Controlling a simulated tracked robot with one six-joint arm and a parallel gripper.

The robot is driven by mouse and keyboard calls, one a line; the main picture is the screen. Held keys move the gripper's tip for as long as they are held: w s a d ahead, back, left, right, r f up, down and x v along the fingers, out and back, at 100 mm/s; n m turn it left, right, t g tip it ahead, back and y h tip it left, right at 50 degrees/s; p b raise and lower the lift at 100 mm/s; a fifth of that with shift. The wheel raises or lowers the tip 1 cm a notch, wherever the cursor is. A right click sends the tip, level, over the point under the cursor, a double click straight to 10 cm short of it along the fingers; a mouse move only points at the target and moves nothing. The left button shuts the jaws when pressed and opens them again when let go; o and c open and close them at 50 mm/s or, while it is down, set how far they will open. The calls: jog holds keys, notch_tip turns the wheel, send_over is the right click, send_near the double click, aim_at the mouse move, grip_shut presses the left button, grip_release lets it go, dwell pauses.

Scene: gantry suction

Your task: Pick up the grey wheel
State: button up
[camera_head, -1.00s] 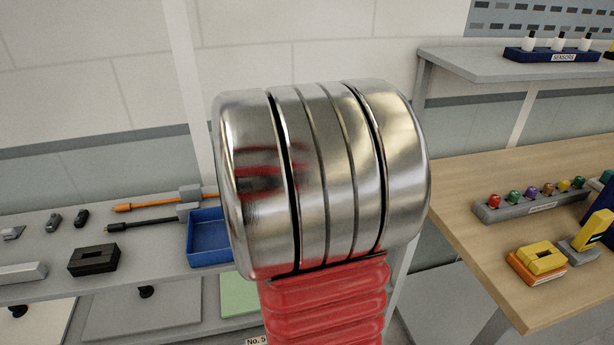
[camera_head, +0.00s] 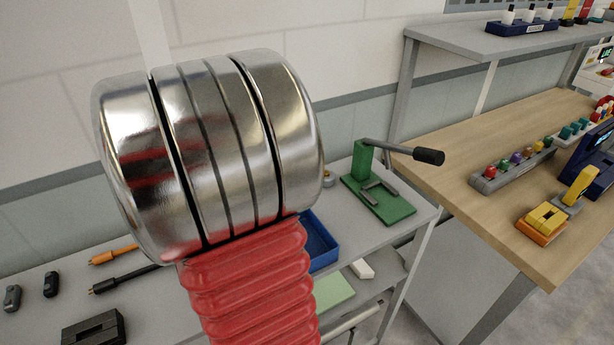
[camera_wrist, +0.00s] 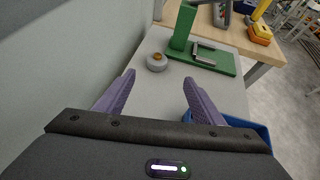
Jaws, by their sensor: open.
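The grey wheel (camera_wrist: 157,63) is a small round disc with a yellowish-orange centre. It lies on the grey table, left of the green lever fixture (camera_wrist: 190,45). In the head view only part of the wheel (camera_head: 329,179) shows, beside my shiny arm joint. My gripper (camera_wrist: 159,78) is open, its two purple fingers pointing toward the wheel. The wheel appears just beyond the fingertips, near the middle of the gap, with nothing held. The gripper is hidden in the head view.
The green fixture (camera_head: 378,200) with its black-handled lever stands close to the wheel's right. A blue tray (camera_head: 319,240) sits nearer, and shows at the right in the wrist view (camera_wrist: 250,130). A wall borders the table's left in the wrist view. A wooden table (camera_head: 480,185) stands right.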

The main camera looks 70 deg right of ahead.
jog(key=shift+w, duration=0.45)
jog(key=shift+x, duration=4.3)
jog(key=shift+d, duration=0.1)
jog(key=shift+x, duration=2.5)
jog(key=shift+r, duration=0.2)
jog(key=shift+c, duration=0.3)
jog(key=c, duration=1.1)
